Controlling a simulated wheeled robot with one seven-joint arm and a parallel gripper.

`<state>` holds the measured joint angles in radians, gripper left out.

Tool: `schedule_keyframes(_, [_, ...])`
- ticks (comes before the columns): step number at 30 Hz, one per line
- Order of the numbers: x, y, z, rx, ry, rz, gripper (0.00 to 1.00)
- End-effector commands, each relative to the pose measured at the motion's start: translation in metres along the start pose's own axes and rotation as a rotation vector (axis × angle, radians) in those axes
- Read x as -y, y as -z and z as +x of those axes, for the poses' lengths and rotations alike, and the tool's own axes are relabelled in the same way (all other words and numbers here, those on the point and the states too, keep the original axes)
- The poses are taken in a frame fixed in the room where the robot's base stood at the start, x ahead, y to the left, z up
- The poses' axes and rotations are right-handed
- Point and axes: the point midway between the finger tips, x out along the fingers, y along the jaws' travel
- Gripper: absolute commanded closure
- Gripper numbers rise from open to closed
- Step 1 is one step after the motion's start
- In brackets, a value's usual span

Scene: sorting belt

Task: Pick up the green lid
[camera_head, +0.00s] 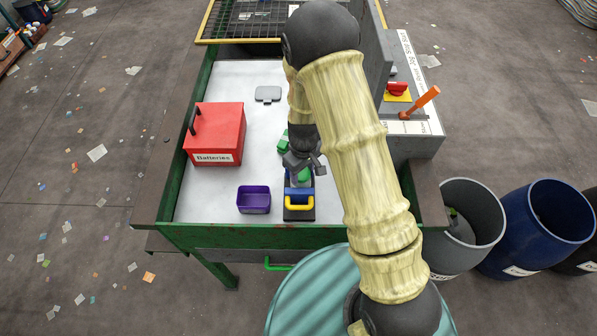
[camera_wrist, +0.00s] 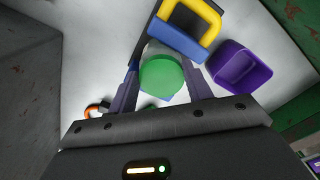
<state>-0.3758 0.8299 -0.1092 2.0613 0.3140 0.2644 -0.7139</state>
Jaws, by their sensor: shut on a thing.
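The green lid (camera_wrist: 161,76) is round and sits between the two fingers of my gripper (camera_wrist: 163,68) in the wrist view. My gripper is shut on it, with a finger at each side. A pale rounded thing shows just past the lid, partly hidden by it. In the head view the lid (camera_head: 304,174) shows small beside my gripper (camera_head: 301,165), just behind a black holder (camera_head: 299,214) with a blue block and a yellow handle. I cannot tell whether the lid is still touching what is under it.
A purple bin (camera_head: 253,200) stands left of the holder, and a red Batteries box (camera_head: 216,134) farther left. Another green piece (camera_head: 283,143) lies behind my gripper. A grey plate (camera_head: 268,94) lies at the back.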

Motion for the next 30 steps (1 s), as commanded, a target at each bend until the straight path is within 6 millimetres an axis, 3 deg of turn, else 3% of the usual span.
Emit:
schedule_keyframes(8, [-0.001,0.000,-0.007,-0.001,0.000,0.002,0.71])
schedule_keyframes(24, [0.003,0.002,-0.087,-0.003,-0.001,-0.009,0.71])
schedule_keyframes(30, [0.003,0.001,-0.100,0.001,0.000,-0.007,0.71])
